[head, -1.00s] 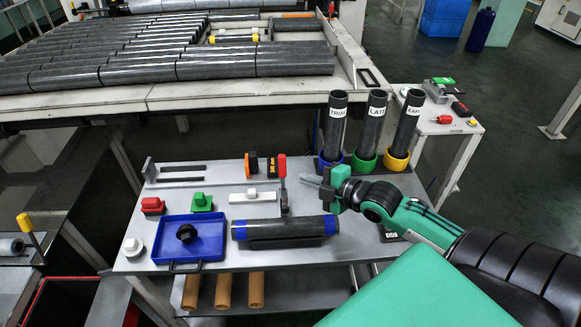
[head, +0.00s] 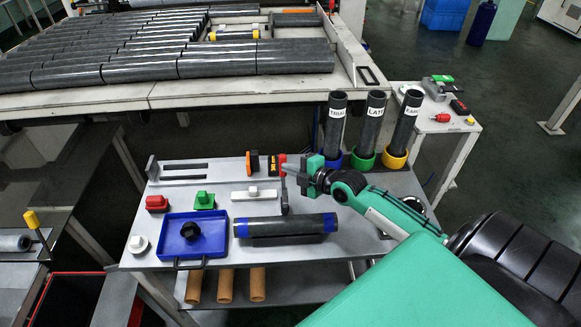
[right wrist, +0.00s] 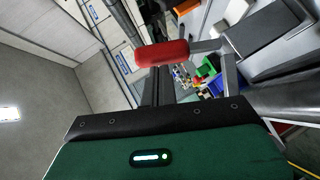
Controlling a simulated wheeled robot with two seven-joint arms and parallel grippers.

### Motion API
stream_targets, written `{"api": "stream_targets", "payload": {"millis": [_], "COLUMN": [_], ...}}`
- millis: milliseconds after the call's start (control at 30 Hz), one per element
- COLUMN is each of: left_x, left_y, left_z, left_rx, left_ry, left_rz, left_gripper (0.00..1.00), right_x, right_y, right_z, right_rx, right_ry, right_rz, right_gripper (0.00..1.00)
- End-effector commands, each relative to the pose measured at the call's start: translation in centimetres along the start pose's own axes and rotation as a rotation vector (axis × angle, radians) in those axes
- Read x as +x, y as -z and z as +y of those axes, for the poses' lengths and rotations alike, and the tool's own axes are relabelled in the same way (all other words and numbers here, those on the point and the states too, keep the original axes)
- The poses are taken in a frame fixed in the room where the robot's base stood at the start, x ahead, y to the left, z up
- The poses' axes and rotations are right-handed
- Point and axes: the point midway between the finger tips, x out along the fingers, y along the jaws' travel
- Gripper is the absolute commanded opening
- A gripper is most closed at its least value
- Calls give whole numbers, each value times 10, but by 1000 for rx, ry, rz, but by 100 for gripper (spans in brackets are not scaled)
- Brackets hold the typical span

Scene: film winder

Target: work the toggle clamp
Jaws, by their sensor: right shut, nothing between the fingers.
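The toggle clamp's red handle (head: 282,161) stands about upright over its dark post (head: 284,198) on the grey table. In the right wrist view the red handle (right wrist: 163,53) lies across the picture just beyond my fingertips, joined to a grey metal arm (right wrist: 228,68). My right gripper (head: 287,170) is shut and empty, right beside the handle on its right. It also shows in the right wrist view (right wrist: 157,85). I cannot tell whether the fingers touch the handle. My left gripper is out of view.
A dark roll with blue ends (head: 285,228) and a blue tray (head: 170,245) lie in front of the clamp. Labelled tubes in coloured cups (head: 363,159) stand behind my right arm. A white block (head: 240,195) and orange-black boxes (head: 252,164) are close by.

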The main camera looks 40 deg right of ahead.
Motion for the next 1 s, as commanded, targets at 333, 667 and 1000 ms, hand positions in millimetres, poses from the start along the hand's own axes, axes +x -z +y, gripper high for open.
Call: {"api": "stream_targets", "payload": {"millis": [333, 667, 1000], "left_x": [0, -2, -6], "left_y": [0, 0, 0], "left_z": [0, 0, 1], "left_rx": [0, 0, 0], "left_ry": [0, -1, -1], "left_rz": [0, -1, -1], "left_gripper": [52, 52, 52], "right_x": [0, 3, 10], "right_y": [0, -3, -11], "right_z": [0, 3, 9], "right_rx": [1, 30, 116], "right_ry": [2, 32, 122], "right_rz": [0, 0, -1], "right_gripper": [0, 0, 0]}}
